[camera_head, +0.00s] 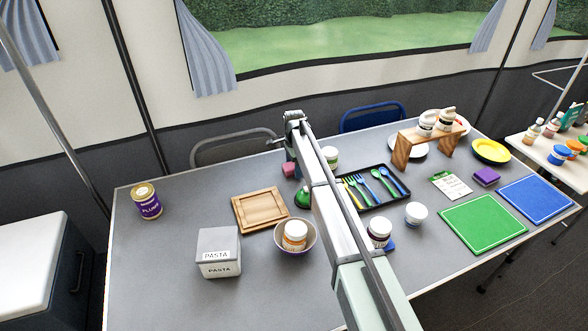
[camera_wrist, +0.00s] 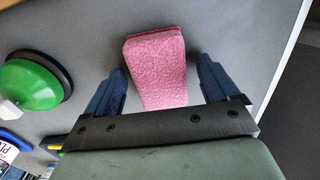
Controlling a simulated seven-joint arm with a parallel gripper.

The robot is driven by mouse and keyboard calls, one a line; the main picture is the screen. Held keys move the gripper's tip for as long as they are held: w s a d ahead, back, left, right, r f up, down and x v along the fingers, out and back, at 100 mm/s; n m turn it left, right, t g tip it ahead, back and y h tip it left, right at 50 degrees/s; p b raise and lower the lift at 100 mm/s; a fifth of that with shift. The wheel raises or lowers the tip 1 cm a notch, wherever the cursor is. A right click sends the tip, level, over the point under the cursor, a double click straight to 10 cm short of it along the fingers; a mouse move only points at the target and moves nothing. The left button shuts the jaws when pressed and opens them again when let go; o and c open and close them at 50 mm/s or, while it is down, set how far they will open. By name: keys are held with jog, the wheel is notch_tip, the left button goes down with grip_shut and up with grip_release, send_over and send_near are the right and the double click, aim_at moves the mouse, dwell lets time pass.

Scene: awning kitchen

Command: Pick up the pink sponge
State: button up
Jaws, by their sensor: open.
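The pink sponge (camera_wrist: 158,68) lies on the grey table in the wrist view, between the two blue fingers of my gripper (camera_wrist: 164,85). The fingers are open, with a gap on each side of the sponge. The sponge reaches out past the fingertips, toward the top of the picture. In the head view the sponge (camera_head: 289,169) shows as a small pink patch left of my arm, near the table's back edge. My gripper (camera_head: 292,158) is over that place, and its fingers are hard to make out there.
A green round object (camera_wrist: 30,82) stands left of my gripper in the wrist view. A white jar (camera_head: 330,153) and a black cutlery tray (camera_head: 348,196) are right of my arm. The table's edge (camera_wrist: 290,50) is close on the wrist view's right.

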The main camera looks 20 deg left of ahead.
jog(key=shift+c, duration=0.3)
jog(key=c, duration=1)
jog(key=shift+o, duration=0.2)
